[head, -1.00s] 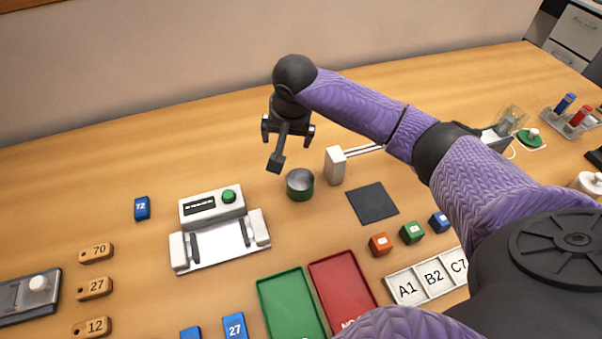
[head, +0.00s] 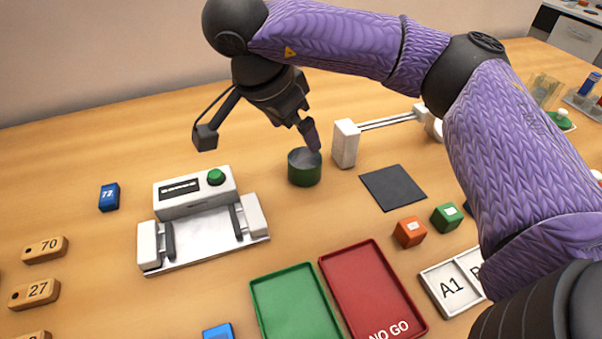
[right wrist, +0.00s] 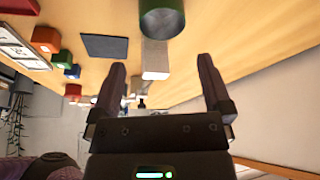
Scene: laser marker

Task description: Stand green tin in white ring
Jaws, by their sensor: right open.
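The green tin (head: 304,174) is a short dark green cylinder with a grey top. It stands upright on the table, left of a white block. My right gripper (head: 308,134) is just above and behind the tin in the head view, open and empty. In the right wrist view the tin (right wrist: 162,20) shows at the top edge, beyond the open fingers (right wrist: 161,62) and not between them. A white rounded piece (head: 434,126), possibly the white ring, is partly hidden by my right arm; I cannot tell its full shape. My left gripper is not in view.
A white block with rods (head: 345,144) stands close right of the tin. A white fixture with a green button (head: 196,190) is on the left. A dark square pad (head: 393,188), a green tray (head: 296,306) and a red tray (head: 372,296) lie nearer me.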

